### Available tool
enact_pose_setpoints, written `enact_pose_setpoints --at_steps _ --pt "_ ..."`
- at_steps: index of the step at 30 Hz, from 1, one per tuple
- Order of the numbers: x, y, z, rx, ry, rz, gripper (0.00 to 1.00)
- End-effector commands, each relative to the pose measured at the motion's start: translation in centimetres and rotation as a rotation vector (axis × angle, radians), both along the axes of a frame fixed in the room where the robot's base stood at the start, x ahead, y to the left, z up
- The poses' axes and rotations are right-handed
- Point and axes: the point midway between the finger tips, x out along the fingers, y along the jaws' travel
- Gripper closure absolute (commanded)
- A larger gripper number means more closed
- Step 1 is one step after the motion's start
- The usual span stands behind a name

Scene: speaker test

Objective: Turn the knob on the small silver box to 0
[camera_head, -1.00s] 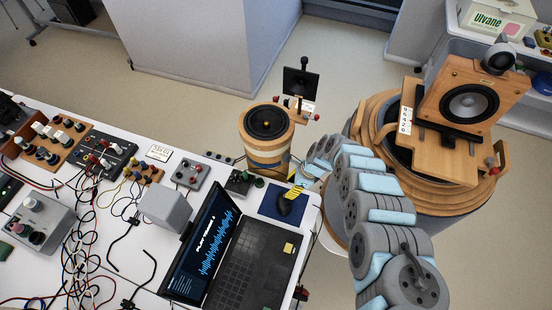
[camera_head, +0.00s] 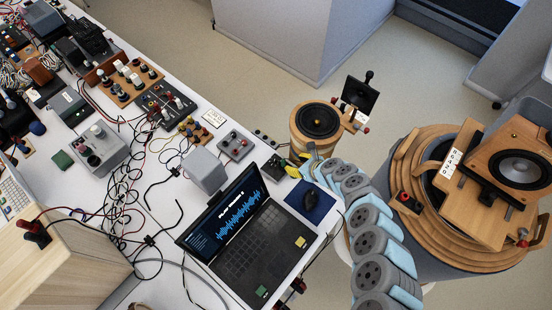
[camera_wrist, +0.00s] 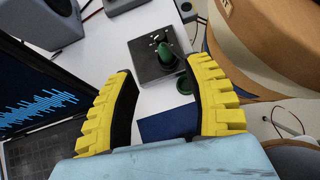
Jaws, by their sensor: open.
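A small grey metallic box (camera_wrist: 155,62) with a dark green knob (camera_wrist: 166,55) stands near the table's far right edge. The same box shows in the head view (camera_head: 274,168). My gripper (camera_wrist: 163,70) has two yellow ridged fingers spread apart, with the box and knob beyond and between them in the wrist view. Nothing is held, and I see no contact with the knob. In the head view, the yellow fingers (camera_head: 298,160) are just right of the box. The knob's scale and setting are too small to read.
Another grey box with small knobs (camera_head: 235,145) stands left of it, and a larger one (camera_head: 99,149) farther left. A laptop (camera_head: 246,236), mouse mat (camera_head: 309,201) and wooden drum-like speaker (camera_head: 316,125) are close by. Cables crowd the table's left.

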Motion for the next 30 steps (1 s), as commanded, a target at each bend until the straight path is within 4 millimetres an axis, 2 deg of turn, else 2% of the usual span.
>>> enact_pose_setpoints --at_steps 3,30 --pt "0.5 0.9 -1.1 0.001 0.001 0.003 0.49" --pt "4.3 4.3 -6.7 -0.001 0.005 0.003 0.49"
